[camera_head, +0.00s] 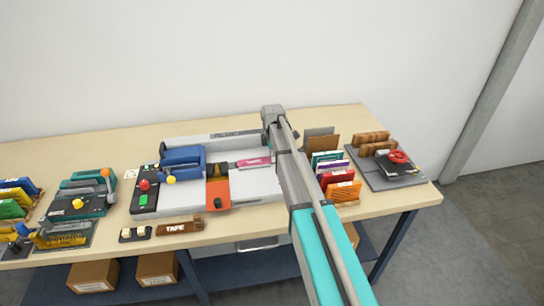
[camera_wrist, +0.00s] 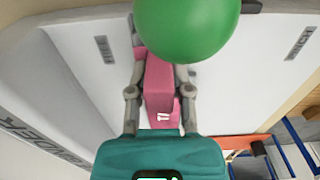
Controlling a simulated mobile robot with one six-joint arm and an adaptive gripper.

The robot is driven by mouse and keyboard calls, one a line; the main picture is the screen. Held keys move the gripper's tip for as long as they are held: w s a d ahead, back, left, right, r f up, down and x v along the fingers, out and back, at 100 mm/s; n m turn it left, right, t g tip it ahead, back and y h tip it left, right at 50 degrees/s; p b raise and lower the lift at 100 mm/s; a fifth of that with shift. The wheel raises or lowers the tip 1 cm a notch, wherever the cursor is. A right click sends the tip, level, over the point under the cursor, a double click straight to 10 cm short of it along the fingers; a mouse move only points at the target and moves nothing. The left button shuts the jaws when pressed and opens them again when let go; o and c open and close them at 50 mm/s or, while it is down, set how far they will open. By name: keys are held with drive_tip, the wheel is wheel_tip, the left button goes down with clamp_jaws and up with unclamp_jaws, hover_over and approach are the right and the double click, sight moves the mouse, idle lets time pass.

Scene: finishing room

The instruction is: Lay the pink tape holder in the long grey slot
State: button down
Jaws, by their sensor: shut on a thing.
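The pink tape holder (camera_head: 253,162) shows in the head view over the pale grey machine bed, beside my arm, with a small label on it. In the wrist view the pink holder (camera_wrist: 158,88) sits between both fingers of my gripper (camera_wrist: 160,75), which is shut on it. The fingertips are partly covered by a large green ball at the top. In the head view my arm hides the gripper. I cannot tell the long grey slot apart from the pale bed (camera_head: 255,185), nor whether the holder touches the bed.
The green ball (camera_wrist: 188,25) is close to the wrist camera. A blue block (camera_head: 182,158) and an orange part (camera_head: 217,190) stand on the machine left of the holder. Upright coloured cards (camera_head: 338,178) stand right of my arm. A brown TAPE block (camera_head: 178,227) lies in front.

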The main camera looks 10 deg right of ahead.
drive_tip(key=shift+f, duration=0.25)
drive_tip(key=c, duration=0.8)
unclamp_jaws()
drive_tip(key=shift+a, duration=0.1)
drive_tip(key=shift+r, duration=0.1)
drive_tip(key=shift+r+p, duration=5.35)
drive_tip(key=shift+r, duration=0.1)
drive_tip(key=shift+s, duration=0.1)
drive_tip(key=s+m, duration=0.6)
drive_tip(key=s, duration=0.3)
drive_tip(key=s+m, duration=0.6)
drive_tip(key=s, duration=0.4)
drive_tip(key=s+m, duration=0.5)
drive_tip(key=s, duration=0.5)
drive_tip(key=shift+a+m, duration=0.2)
drive_tip(key=shift+m, duration=0.2)
